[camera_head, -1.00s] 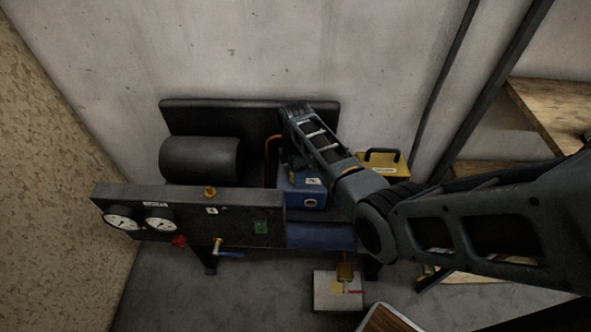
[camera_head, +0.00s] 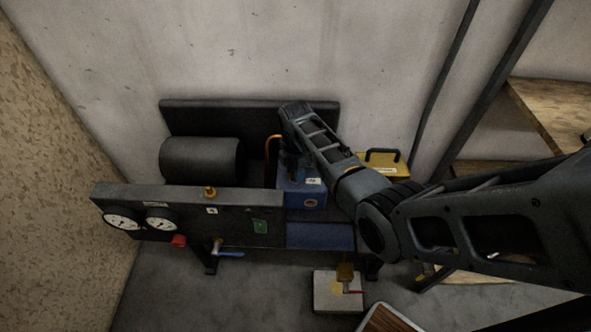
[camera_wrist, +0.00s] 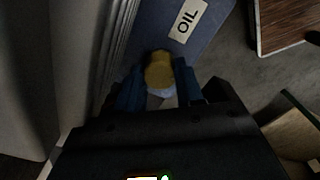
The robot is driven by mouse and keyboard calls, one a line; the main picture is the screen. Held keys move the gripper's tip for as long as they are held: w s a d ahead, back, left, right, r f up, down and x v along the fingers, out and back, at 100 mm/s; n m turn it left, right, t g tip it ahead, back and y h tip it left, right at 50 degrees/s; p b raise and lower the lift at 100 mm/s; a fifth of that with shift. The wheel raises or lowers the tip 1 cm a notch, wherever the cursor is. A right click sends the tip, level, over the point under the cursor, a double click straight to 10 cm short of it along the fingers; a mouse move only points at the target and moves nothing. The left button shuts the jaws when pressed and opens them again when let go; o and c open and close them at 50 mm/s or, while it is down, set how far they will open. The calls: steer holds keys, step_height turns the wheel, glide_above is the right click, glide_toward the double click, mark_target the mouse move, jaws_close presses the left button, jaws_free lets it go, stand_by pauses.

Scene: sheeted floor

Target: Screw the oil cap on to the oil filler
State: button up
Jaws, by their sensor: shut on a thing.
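A yellow oil cap (camera_wrist: 160,68) sits between the two blue fingers of my gripper (camera_wrist: 158,88) in the wrist view. The gripper is shut on it. Just beyond the cap is a blue surface (camera_wrist: 215,45) with a white "OIL" label (camera_wrist: 187,19). A pale patch shows below the cap between the fingers; I cannot tell if it is the oil filler. In the head view, my forearm reaches down to the blue unit (camera_head: 306,202), and the cap and filler cannot be made out there.
A gauge panel (camera_head: 185,215) with a red knob (camera_head: 178,241) and a blue-handled valve (camera_head: 229,254) stands in front. A dark cylinder (camera_head: 200,160) lies behind it. A yellow box (camera_head: 381,170) is right of the blue unit. Shelves (camera_head: 545,105) stand at the right.

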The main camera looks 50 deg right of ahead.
steer(key=o, duration=0.5)
jaws_close()
steer(key=m, duration=1.4)
steer(key=shift+m, duration=0.3)
steer(key=m, duration=0.4)
steer(key=shift+m, duration=0.4)
steer(key=o, duration=0.5)
jaws_free()
steer(key=shift+o, duration=0.2)
